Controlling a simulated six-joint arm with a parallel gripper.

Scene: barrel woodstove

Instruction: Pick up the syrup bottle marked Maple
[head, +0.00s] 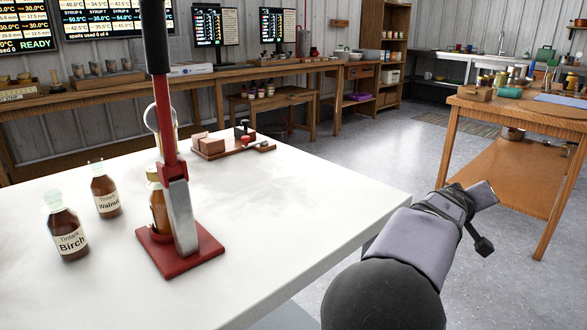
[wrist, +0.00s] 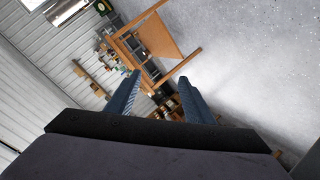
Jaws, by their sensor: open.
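On the white table (head: 300,215) in the head view, a brown bottle (head: 67,230) marked Birch stands at the left. A second brown bottle (head: 105,190), marked Walnut, stands behind it to the right. A third bottle (head: 156,205) stands on the base of a red lever press (head: 181,250), partly hidden by the press; its label cannot be read. No label reading Maple shows. My gripper (wrist: 160,80) is open and empty in the wrist view, pointing toward the floor and a distant table. In the head view my arm is off the table's right edge, apart from all the bottles.
A wooden tray (head: 232,147) with small blocks and a stamp-like tool lies at the back of the white table. The table's right half is clear. A wooden table (head: 530,110) with jars stands at the right. Benches and screens line the back wall.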

